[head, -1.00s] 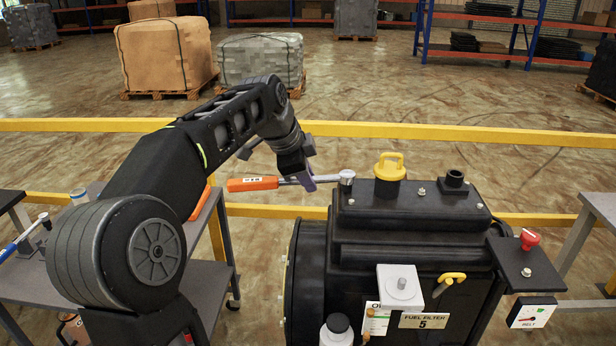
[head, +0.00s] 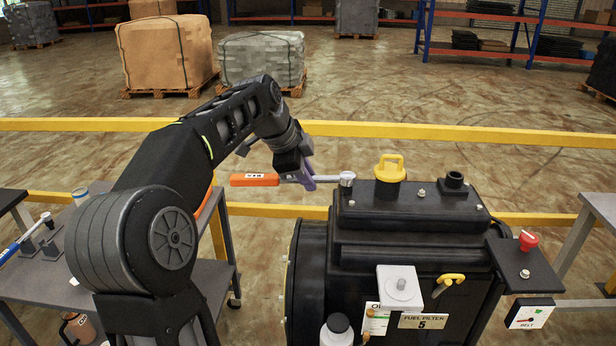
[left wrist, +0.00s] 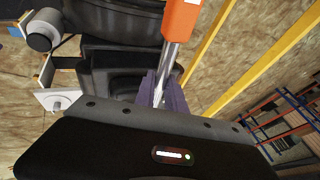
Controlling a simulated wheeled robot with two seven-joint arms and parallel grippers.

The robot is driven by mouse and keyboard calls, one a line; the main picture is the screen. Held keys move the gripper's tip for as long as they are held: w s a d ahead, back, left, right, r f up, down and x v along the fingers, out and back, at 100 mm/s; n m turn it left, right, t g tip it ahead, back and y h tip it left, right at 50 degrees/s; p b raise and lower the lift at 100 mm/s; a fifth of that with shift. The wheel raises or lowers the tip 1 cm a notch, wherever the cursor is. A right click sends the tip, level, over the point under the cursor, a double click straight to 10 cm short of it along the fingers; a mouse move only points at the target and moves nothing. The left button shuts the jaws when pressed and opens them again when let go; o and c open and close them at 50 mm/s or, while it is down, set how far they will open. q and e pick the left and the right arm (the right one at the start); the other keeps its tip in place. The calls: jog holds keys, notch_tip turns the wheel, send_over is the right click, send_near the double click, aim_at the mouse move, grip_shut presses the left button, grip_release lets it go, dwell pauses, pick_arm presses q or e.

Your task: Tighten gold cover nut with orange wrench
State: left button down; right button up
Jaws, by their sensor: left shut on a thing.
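The orange wrench (head: 254,180) is held roughly level, with its orange handle to the left and its silver head (head: 347,178) over the top left corner of the black engine (head: 405,225). My left gripper (head: 306,179), with purple fingers, is shut on the wrench's metal shaft. The left wrist view shows the orange handle (left wrist: 181,22) and the shaft between the fingers (left wrist: 163,95). The gold cover nut cannot be made out; the spot under the wrench head is hidden. I cannot tell whether the head sits on a nut. My right gripper is not in view.
A yellow-handled cap (head: 389,168) and a black filler neck (head: 454,180) stand up from the engine top, right of the wrench head. A red button (head: 529,239) is at right. A grey cart (head: 45,270) with a blue-handled tool is at left. A yellow rail (head: 440,131) runs behind.

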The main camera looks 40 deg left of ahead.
pick_arm(q)
jog(key=shift+s+f, duration=0.1)
jog(key=shift+f, duration=0.1)
jog(key=shift+s+d+n+b, duration=0.1)
jog(key=shift+n+b, duration=0.2)
jog(key=shift+r, duration=0.1)
jog(key=shift+r+p, duration=2.4)
jog(key=shift+r, duration=0.55)
